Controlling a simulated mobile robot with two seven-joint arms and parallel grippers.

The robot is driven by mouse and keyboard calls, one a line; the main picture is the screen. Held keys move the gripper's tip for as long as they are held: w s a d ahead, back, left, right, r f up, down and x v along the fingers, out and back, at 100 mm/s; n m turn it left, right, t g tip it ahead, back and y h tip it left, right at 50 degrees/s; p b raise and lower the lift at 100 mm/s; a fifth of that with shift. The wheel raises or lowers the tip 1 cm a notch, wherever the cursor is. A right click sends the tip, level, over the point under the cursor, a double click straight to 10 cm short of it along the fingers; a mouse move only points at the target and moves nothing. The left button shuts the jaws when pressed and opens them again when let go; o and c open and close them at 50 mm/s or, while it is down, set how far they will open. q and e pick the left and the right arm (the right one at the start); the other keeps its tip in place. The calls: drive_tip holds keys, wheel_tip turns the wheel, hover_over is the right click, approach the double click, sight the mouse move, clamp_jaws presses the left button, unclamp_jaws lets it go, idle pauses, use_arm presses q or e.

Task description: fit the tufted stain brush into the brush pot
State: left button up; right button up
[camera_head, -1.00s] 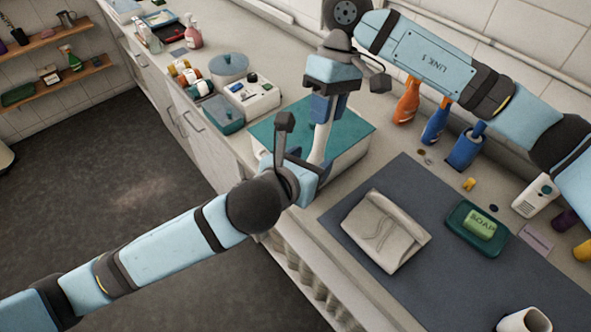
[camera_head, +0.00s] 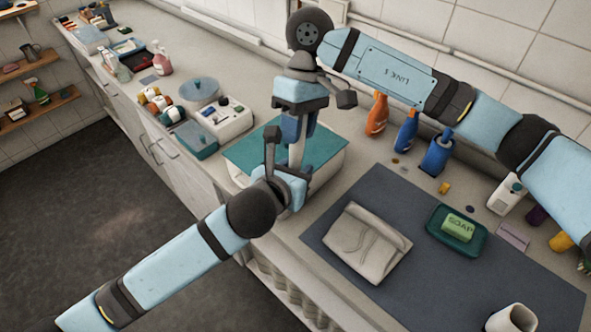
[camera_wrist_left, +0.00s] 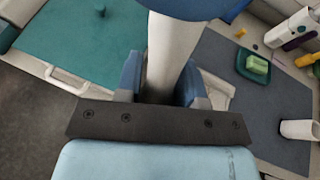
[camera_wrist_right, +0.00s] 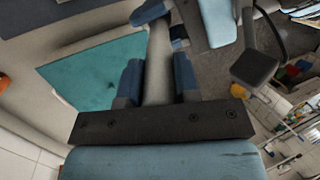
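A long pale shaft (camera_head: 297,150), which I take to be the handle of the tufted stain brush, stands roughly upright between my grippers. My right gripper (camera_head: 298,128) is shut on its upper part, above my left gripper (camera_head: 290,175), which is shut lower down. The shaft also shows between the fingers in the left wrist view (camera_wrist_left: 170,50) and the right wrist view (camera_wrist_right: 158,65). The tufted end is not clearly visible. A white open cup (camera_head: 512,318) at the lower right may be the brush pot; I cannot tell for sure.
A teal-topped box (camera_head: 252,152) is right behind the grippers. A folded cloth (camera_head: 358,243) and a soap dish (camera_head: 440,240) lie on the dark mat (camera_head: 440,290). An orange bottle (camera_head: 377,115) and blue containers (camera_head: 437,157) stand along the wall.

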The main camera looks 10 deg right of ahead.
drive_tip(key=o, duration=0.4)
drive_tip(key=shift+o, duration=0.2)
drive_tip(key=shift+r, duration=0.1)
drive_tip(key=v, duration=1.2)
